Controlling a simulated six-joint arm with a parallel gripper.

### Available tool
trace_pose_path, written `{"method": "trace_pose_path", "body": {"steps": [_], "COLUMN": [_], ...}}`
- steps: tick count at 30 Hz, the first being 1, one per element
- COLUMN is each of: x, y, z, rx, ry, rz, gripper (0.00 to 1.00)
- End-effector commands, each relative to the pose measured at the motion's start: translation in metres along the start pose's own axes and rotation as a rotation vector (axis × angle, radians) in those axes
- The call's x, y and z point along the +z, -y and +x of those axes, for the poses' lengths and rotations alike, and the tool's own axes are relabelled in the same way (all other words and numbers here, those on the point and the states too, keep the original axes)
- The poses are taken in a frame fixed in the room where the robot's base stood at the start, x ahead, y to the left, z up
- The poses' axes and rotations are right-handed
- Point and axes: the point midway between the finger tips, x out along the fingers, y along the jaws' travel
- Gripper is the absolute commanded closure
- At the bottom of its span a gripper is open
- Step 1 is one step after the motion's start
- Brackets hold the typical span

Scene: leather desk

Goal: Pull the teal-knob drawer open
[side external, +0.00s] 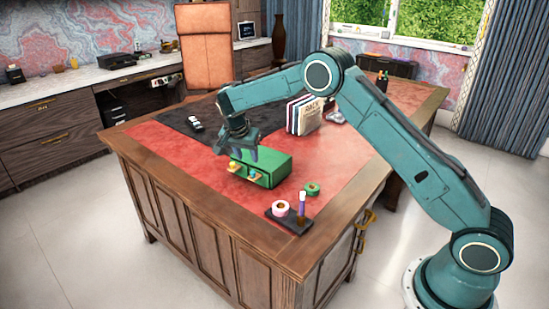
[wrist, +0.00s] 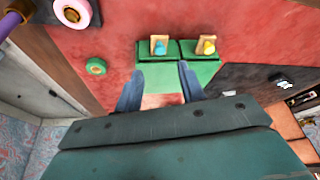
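A green two-drawer box (side external: 272,164) sits on the red part of the desk, drawers closed as far as I can see. The teal knob (wrist: 159,48) is on the left drawer in the wrist view, with a wooden plate behind it. In the side view the teal knob (side external: 251,176) is the right one. The yellow knob (wrist: 208,46) is on the other drawer. My gripper (wrist: 160,69) is open and empty, its fingers apart over the box and roughly in line with the teal knob. In the side view my gripper (side external: 237,154) hangs above the box, apart from the knobs.
A green tape roll (side external: 312,188) lies right of the box. A dark tray (side external: 291,224) holds a pink tape roll (side external: 281,208) and a purple marker (side external: 302,203). Books (side external: 305,115) stand behind the box. The red surface before the knobs is clear up to the wooden edge.

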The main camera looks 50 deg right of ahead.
Motion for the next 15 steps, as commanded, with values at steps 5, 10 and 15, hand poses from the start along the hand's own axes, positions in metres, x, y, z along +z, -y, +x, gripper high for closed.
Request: {"method": "trace_pose_path", "body": {"steps": [5, 10, 15], "x": [0.0, 0.0, 0.0], "y": [-0.001, -0.001, -0.001], "z": [0.029, 0.055, 0.074], "rx": [0.002, 0.002, 0.0], "ry": [0.001, 0.001, 0.001], "rz": [0.001, 0.001, 0.001], "gripper": [0.61, 0.61, 0.61]}}
